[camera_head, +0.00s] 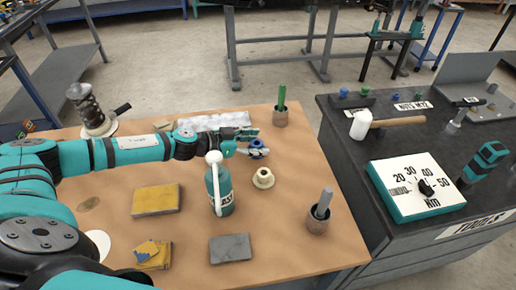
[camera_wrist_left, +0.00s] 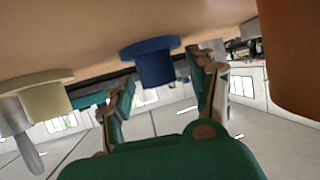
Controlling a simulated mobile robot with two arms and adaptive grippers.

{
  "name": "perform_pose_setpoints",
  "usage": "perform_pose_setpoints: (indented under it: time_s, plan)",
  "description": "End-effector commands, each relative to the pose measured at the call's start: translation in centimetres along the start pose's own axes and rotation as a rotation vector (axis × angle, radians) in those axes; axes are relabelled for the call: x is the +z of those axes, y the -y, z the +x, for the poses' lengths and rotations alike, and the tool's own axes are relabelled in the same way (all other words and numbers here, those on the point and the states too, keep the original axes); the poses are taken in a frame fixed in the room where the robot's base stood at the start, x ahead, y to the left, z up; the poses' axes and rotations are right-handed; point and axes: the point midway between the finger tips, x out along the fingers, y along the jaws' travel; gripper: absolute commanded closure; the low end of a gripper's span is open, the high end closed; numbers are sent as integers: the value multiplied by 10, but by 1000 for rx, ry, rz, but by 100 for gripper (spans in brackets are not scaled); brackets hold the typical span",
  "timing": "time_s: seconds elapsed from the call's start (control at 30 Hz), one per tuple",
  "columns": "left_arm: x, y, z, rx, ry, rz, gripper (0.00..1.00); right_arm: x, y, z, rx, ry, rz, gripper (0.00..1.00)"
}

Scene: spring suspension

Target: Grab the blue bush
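The blue bush (camera_head: 258,152), a small flanged part, sits on the wooden table top, right of centre. My left gripper (camera_head: 246,138) reaches in from the left and is right at it. In the left wrist view, where the table appears at the top, the blue bush (camera_wrist_left: 153,62) shows between the two spread fingers of my left gripper (camera_wrist_left: 162,78). Gaps show on both sides, so the fingers are open and not closed on it. In the head view the fingers partly hide the bush. My right gripper is not in view.
A cup with a green-handled tool (camera_head: 281,112) is behind. Another cup (camera_head: 318,218) stands near the right edge. A dark tool bench (camera_head: 345,150) is at the right.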

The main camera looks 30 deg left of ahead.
Motion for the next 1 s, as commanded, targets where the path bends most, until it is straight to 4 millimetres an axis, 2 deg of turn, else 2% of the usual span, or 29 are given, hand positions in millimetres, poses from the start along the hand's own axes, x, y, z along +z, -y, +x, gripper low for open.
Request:
perform_pose_setpoints:
  time_s: [0.07,0.4,0.63,0.73,1.0]
  plan:
    - [0,0,0,0,0,0,53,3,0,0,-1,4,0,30]
    - [1,0,0,1,1,-1,96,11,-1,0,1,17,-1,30]
    - [0,0,0,1,1,-1,97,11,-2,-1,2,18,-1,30]
    - [-7,0,-3,1,1,0,97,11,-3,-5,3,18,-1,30]
    - [-59,1,-24,-1,-3,4,97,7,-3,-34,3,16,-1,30]
